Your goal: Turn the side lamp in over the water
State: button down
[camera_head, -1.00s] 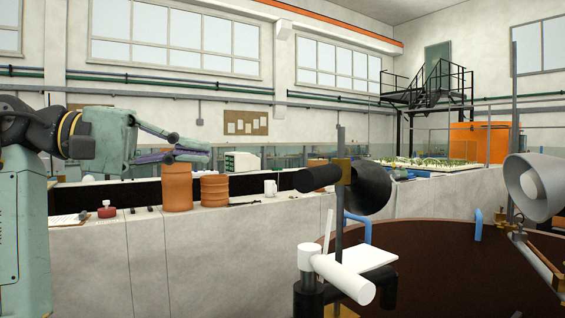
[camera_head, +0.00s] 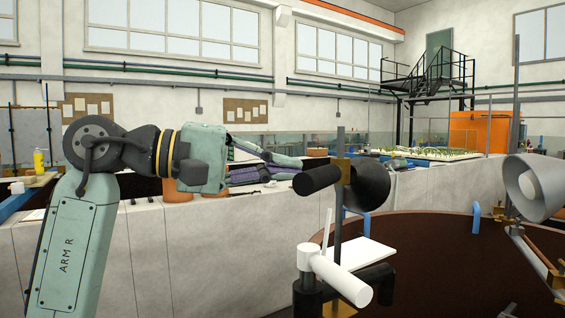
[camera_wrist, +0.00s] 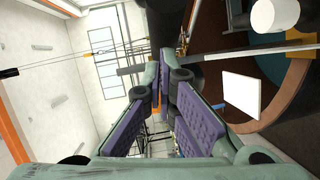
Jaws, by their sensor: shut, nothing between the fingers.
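A black lamp (camera_head: 368,188) is mounted on an upright post (camera_head: 339,225) in the head view, with a dark cylinder (camera_head: 317,180) projecting to the left. A grey lamp (camera_head: 535,188) stands at the right. Below both is a round tank with a dark brown surface (camera_head: 440,265). I cannot tell for certain which is the side lamp. My gripper (camera_head: 292,166) is shut and empty, its fingertips close to the left end of the dark cylinder; I cannot tell if they touch. In the wrist view my gripper (camera_wrist: 165,78) points towards a dark shape (camera_wrist: 165,20), probably that cylinder.
A white cylindrical fitting (camera_head: 340,275) and white plate (camera_head: 362,255) sit low by the post; the plate also shows in the wrist view (camera_wrist: 242,93). A blue hook (camera_head: 476,220) is on the tank rim. A long pale wall (camera_head: 250,235) runs behind.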

jog(key=shift+s+d+n+t+y+b, duration=0.2)
jog(key=shift+s+d+n+t+b, duration=0.1)
jog(key=shift+n+t+b, duration=0.25)
jog(key=shift+s+d+n+t+y+b, duration=0.2)
jog(key=shift+d+n+t+b, duration=0.2)
jog(key=shift+t, duration=0.25)
jog(key=shift+a, duration=0.15)
